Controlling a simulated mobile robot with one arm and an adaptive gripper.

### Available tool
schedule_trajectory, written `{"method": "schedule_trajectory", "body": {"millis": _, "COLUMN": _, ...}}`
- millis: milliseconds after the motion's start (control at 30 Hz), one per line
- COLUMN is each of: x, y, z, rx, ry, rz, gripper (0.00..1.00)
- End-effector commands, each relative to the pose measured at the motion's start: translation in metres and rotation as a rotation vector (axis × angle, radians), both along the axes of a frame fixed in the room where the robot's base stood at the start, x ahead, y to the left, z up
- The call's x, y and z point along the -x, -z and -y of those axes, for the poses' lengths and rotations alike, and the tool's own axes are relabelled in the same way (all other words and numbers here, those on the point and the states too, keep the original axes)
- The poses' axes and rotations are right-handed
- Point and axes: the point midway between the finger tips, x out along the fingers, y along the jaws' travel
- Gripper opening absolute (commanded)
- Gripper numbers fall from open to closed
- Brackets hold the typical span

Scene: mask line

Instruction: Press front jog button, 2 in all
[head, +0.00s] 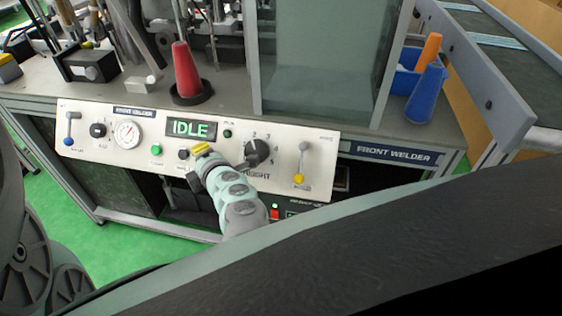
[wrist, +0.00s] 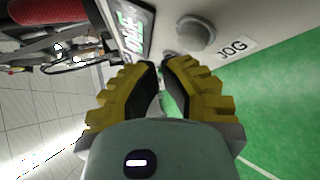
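The jog button is a round grey knob (wrist: 194,34) beside a "JOG" label (wrist: 232,48) in the wrist view. In the head view, a small dark button (head: 183,154) sits below the "IDLE" display (head: 190,129) and appears to be the same one. My gripper (wrist: 161,64) has yellow ribbed fingers with black pads; their tips are nearly together and nothing shows held. In the head view my gripper (head: 199,152) is at the panel, just right of the dark button. The fingertips appear beside the knob; I cannot tell whether they touch the panel.
The front welder panel (head: 80,142) also carries a green button (head: 156,150), a dial gauge (head: 127,133), a rotary selector (head: 258,152) and a yellow-tipped lever (head: 300,165). A red cone (head: 187,70) stands on the bench above. A conveyor (head: 475,70) is at the right.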

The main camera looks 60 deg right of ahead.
Motion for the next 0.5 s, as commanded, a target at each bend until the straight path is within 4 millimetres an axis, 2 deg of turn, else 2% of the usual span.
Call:
{"method": "schedule_trajectory", "body": {"millis": 167, "x": -0.0006, "y": -0.0005, "z": -0.0006, "rx": 0.0, "ry": -0.002, "rz": 0.001, "gripper": 0.0}}
{"method": "schedule_trajectory", "body": {"millis": 200, "x": -0.0006, "y": -0.0004, "z": -0.0006, "rx": -0.001, "ry": -0.002, "rz": 0.0, "gripper": 0.08}}
{"method": "schedule_trajectory", "body": {"millis": 300, "x": -0.0006, "y": -0.0005, "z": -0.0006, "rx": 0.0, "ry": -0.002, "rz": 0.001, "gripper": 0.0}}
{"method": "schedule_trajectory", "body": {"millis": 500, "x": -0.0005, "y": -0.0005, "z": -0.0006, "rx": 0.001, "ry": -0.002, "rz": 0.001, "gripper": 0.0}}
